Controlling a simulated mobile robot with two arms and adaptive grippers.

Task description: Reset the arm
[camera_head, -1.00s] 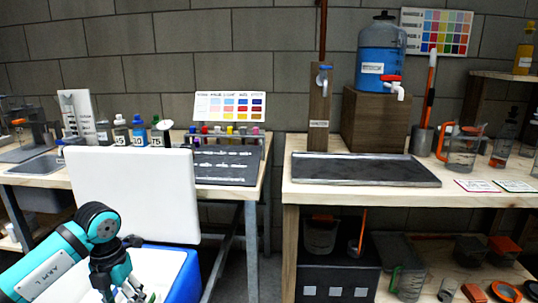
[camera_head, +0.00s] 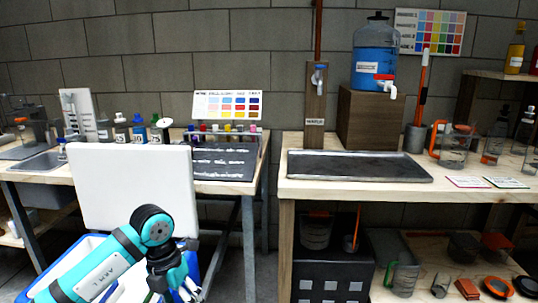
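My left arm comes in from the lower left, teal and black. My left gripper (camera_head: 180,292) points down at the bottom edge, over or beside the blue cooler (camera_head: 213,268) with a white raised lid (camera_head: 135,190). Its fingers are partly cut off by the frame edge, so I cannot tell if they are open or shut, or whether they hold anything. My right arm and gripper do not show.
A wooden table at left holds bottles (camera_head: 138,128) and a dark rack mat (camera_head: 225,160). Floor shows between the tables.

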